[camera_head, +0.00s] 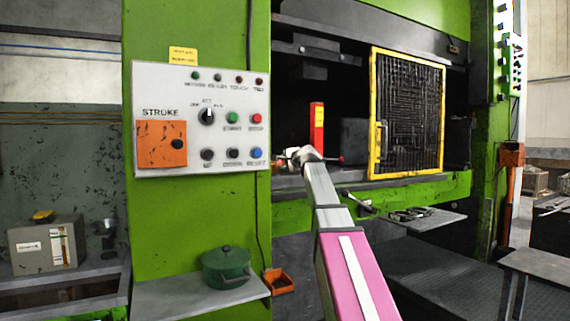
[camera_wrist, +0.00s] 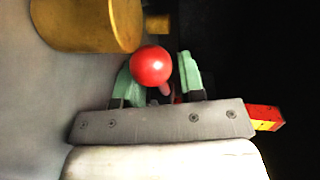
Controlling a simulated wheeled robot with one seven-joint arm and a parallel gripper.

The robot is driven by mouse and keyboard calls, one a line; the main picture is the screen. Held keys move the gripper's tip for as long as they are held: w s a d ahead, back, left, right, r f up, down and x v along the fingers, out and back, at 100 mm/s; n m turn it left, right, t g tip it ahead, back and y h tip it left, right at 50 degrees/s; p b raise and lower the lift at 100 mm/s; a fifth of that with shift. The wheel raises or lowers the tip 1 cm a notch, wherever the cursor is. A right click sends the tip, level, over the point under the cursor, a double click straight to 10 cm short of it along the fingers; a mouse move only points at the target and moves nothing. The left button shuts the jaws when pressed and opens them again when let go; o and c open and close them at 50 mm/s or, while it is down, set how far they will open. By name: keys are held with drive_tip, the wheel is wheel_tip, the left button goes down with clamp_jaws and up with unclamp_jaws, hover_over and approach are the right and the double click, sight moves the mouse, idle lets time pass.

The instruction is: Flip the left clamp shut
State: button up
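The left clamp shows as a red ball knob (camera_wrist: 151,66) in the wrist view, with a short piece of stem below it. A red knob (camera_head: 341,159) also shows just right of my arm's end in the head view. The rest of the clamp is hidden or too dark to make out. My gripper (camera_wrist: 162,78) has its two green fingers apart, one on each side of the knob. The knob overlaps the left finger in the picture, and a gap shows beside the right finger. In the head view my arm's end hides the fingers.
A yellow cylinder (camera_wrist: 90,22) is close to the left finger. A red upright bar with a yellow label (camera_head: 317,115) stands behind my arm's end. A yellow-framed mesh guard (camera_head: 408,112) stands to the right. A control panel (camera_head: 202,118) is on the left.

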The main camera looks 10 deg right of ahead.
clamp_jaws()
drive_tip(key=shift+d, duration=0.1)
drive_tip(key=shift+s+d+n+g+y, duration=0.25)
drive_tip(key=shift+d+n+g+y, duration=0.15)
drive_tip(key=shift+n+g+y, duration=0.6)
drive_tip(key=shift+s+d+n+g+y, duration=0.2)
drive_tip(key=shift+d+n+g+y, duration=0.15)
drive_tip(key=shift+n+g+y, duration=0.65)
drive_tip(key=shift+s+d+n+g+y, duration=0.35)
drive_tip(key=shift+n+g+y, duration=0.35)
drive_tip(key=shift+n+y, duration=0.55)
drive_tip(key=shift+d+y, duration=0.1)
drive_tip(key=shift+y, duration=0.15)
drive_tip(key=shift+o, duration=0.3)
unclamp_jaws()
drive_tip(key=v, duration=1)
drive_tip(key=shift+s+d+r, duration=0.2)
drive_tip(key=shift+d, duration=0.1)
